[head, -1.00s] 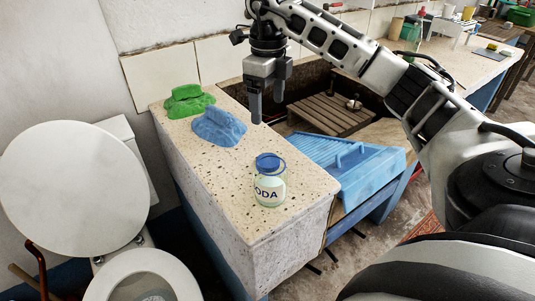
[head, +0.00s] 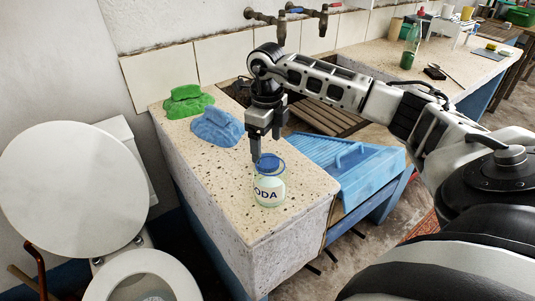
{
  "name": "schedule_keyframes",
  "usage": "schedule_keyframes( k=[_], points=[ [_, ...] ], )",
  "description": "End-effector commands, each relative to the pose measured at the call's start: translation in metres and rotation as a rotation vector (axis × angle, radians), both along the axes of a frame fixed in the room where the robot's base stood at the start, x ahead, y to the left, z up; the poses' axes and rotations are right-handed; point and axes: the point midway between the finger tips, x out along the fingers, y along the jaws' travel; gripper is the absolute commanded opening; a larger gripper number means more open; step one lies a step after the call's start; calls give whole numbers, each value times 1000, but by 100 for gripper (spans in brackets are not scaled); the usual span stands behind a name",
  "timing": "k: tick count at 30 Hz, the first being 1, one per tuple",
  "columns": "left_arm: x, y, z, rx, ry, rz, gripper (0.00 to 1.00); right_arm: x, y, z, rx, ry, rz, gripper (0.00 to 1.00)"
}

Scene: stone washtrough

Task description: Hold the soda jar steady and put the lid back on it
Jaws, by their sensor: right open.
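The soda jar (head: 269,190), a clear jar with pale contents and dark lettering, stands upright near the front end of the speckled stone ledge. A blue round lid or rim (head: 270,163) shows at its top; I cannot tell whether it is a separate lid or how it is seated. My right gripper (head: 265,150) is open and points down just above the jar's top. Its nearer finger reaches in front of the back edge of the blue top, and I cannot tell whether they touch. My left gripper is not in view.
Blue (head: 217,127) and green (head: 188,101) lumpy brush-like objects lie farther back on the ledge (head: 215,175). A blue ribbed washboard (head: 365,168) slopes right of the jar. A toilet (head: 70,185) stands at left. Taps (head: 283,25) jut from the wall.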

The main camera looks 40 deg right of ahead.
Motion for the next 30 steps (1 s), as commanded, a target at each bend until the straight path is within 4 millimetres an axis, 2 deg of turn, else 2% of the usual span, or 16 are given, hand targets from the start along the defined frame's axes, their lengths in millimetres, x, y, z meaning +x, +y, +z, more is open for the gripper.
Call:
schedule_keyframes(
  k=[12,23,24,29,30],
  points=[
    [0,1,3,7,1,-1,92,8,-4,-49,1,1,0,80],
    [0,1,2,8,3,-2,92,8,-5,-52,0,0,0,80],
    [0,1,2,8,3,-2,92,8,-5,-52,0,0,0,77],
    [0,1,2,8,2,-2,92,8,-5,-52,0,0,0,33],
    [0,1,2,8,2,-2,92,9,-5,-52,0,0,0,33]
  ],
)
